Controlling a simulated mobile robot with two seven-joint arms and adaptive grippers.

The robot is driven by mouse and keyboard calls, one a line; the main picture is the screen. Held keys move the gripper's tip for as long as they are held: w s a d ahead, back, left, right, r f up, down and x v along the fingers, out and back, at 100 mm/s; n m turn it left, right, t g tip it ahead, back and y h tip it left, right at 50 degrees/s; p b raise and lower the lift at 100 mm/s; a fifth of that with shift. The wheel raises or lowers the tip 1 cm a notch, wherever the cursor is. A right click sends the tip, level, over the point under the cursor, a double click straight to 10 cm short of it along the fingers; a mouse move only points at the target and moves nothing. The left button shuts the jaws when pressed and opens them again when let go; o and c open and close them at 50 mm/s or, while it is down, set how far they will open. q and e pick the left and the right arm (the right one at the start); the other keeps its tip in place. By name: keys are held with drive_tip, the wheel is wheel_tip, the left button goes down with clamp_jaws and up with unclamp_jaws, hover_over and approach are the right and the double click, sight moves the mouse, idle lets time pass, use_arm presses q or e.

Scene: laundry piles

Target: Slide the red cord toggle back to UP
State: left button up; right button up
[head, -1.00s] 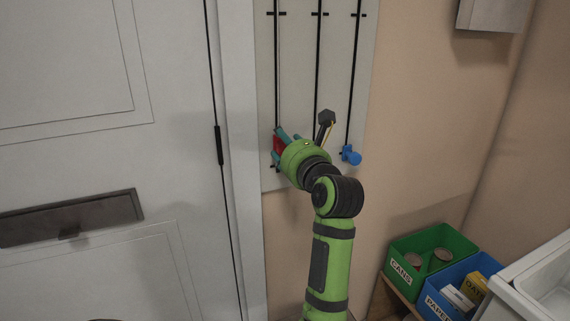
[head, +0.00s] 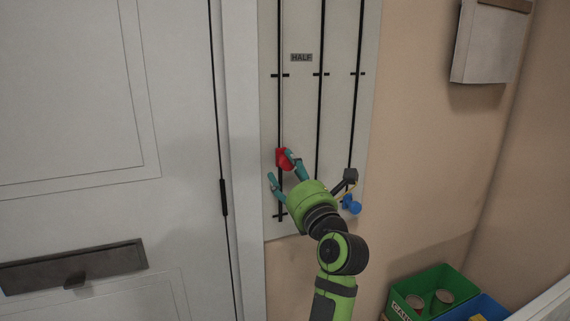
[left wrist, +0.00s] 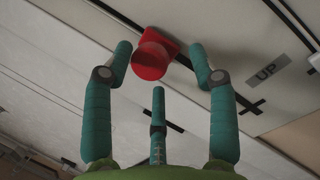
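The red cord toggle (head: 282,159) sits on the leftmost track of the pale board (head: 332,100), between the lower tick and the tick marked HALF. My left gripper (head: 281,166) is at the toggle, its fingers apart. In the left wrist view the red toggle (left wrist: 152,54) is just beyond and between the spread fingertips of my left gripper (left wrist: 160,52). Gaps show on both sides there, so I see no firm grip. An UP label (left wrist: 267,72) is beside a black tick in that view. My right gripper is not in view.
A blue toggle (head: 350,204) sits low on the right track. The HALF label (head: 301,58) is above my gripper. A white door (head: 110,180) is on the left. A green bin (head: 434,291) and a blue bin (head: 480,307) stand lower right.

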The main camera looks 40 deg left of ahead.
use_arm(q)
drive_tip(key=s+d+m+h+p, duration=0.1)
drive_tip(key=d+m+p, duration=0.2)
drive_tip(key=m+p, duration=0.95)
drive_tip(key=s+d+m+h+p, duration=0.1)
drive_tip(key=d+m+p, duration=0.1)
drive_tip(key=m+p, duration=1.05)
drive_tip(key=a+m+b, duration=0.1)
drive_tip(key=b, duration=0.1)
drive_tip(key=w+a+f+m+b, duration=0.1)
drive_tip(key=a+m+b, duration=0.1)
drive_tip(key=w+a+f+m+g+b, duration=0.1)
drive_tip(key=a+b, duration=0.1)
drive_tip(key=b, duration=0.1)
drive_tip(key=shift+w+f+m+h, duration=0.1)
drive_tip(key=shift+f+m+h, duration=0.05)
drive_tip(key=shift+m+h, duration=0.15)
drive_tip(key=shift+w+a+r, duration=0.2)
drive_tip(key=shift+w+a, duration=0.05)
drive_tip(key=shift+a, duration=0.35)
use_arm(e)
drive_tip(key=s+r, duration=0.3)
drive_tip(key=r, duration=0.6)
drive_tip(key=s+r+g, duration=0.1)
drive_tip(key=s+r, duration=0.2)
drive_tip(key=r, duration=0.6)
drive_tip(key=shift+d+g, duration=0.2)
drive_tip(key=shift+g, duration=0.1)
